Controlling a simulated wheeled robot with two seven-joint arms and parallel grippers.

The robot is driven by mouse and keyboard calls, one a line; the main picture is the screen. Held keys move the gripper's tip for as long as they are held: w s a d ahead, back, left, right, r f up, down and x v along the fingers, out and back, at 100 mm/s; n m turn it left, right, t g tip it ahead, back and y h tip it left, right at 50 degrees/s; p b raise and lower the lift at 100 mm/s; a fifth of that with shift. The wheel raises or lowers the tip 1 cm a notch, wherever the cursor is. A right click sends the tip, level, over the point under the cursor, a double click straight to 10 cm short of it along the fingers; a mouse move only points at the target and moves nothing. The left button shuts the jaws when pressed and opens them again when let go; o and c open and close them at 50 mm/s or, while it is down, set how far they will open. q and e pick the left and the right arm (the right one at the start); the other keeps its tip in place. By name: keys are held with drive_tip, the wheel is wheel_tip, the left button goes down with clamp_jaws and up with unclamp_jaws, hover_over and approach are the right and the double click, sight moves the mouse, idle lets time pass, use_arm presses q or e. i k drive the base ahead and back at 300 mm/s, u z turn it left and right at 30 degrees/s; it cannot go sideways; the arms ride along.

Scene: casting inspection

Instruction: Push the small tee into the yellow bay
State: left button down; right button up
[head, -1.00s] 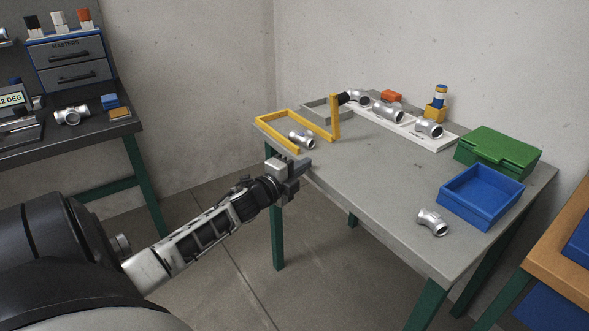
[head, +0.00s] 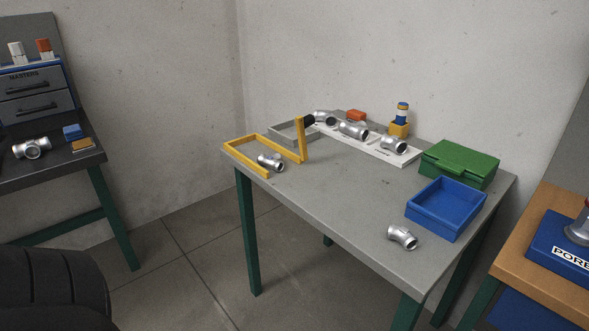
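A small silver tee (head: 270,162) lies on the grey table at the open front end of the yellow bay (head: 240,164). The bay is a low U-shaped frame at the table's left corner. The tee is between the bay's two side rails, near their front ends; I cannot tell whether it is wholly inside. Neither gripper is in view; only a dark part of my own arm shows at the lower left.
A green box (head: 460,163), a blue bin (head: 446,209) and a silver fitting (head: 402,237) are at the right. The table's middle is clear. Another bench (head: 60,170) stands left.

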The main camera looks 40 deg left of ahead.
sight(275, 163)
drive_tip(key=z, duration=2.1)
drive_tip(key=k, duration=1.15)
drive_tip(key=u, duration=2.25)
drive_tip(key=i, duration=0.05)
drive_tip(key=z, duration=0.2)
